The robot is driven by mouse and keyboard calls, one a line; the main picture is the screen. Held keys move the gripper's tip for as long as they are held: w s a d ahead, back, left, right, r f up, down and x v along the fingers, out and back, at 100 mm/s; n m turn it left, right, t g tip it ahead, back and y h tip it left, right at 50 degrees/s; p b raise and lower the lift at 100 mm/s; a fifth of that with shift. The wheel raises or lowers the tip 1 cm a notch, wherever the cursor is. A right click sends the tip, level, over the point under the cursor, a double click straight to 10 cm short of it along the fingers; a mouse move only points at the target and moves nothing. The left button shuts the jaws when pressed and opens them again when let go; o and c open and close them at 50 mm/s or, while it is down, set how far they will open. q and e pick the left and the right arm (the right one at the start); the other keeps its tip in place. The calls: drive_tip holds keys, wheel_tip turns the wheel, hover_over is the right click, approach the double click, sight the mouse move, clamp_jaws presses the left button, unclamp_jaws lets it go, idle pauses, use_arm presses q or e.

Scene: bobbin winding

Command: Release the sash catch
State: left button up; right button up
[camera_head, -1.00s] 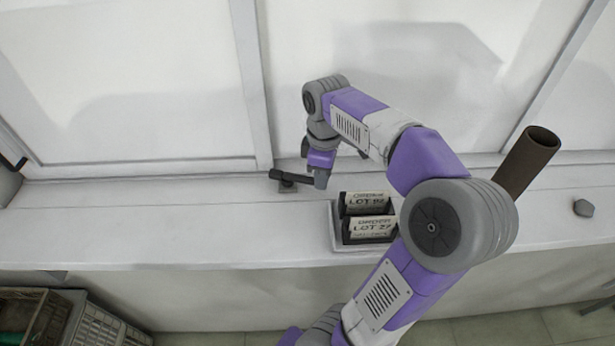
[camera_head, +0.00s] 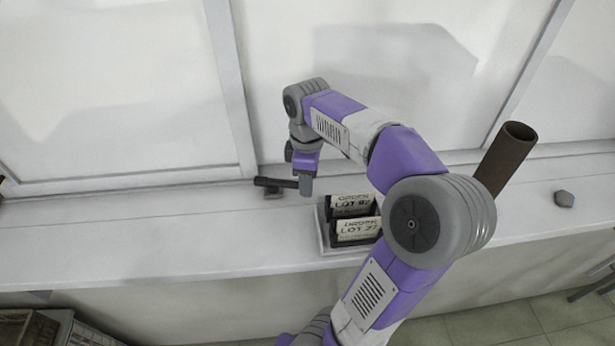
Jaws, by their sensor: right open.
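The sash catch is a dark bar-shaped handle (camera_head: 272,182) on a small grey base, on the sill at the foot of the window frame. Its bar lies nearly level, running right toward my right gripper. My right gripper (camera_head: 306,188) is open and points down at the right end of the bar. Its fingers overlap in this view, and I cannot tell whether they touch the bar. My left gripper is not in view.
A tray (camera_head: 322,238) with dark boxes labelled as lots stands just right of and below my right gripper. A brown tube (camera_head: 506,158) stands behind my right arm. A grey lump (camera_head: 564,199) lies far right.

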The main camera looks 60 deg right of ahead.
wheel_tip(320, 180, up, 8)
drive_tip(key=shift+f+p, duration=0.25)
drive_tip(key=shift+p, duration=0.05)
idle(0.7)
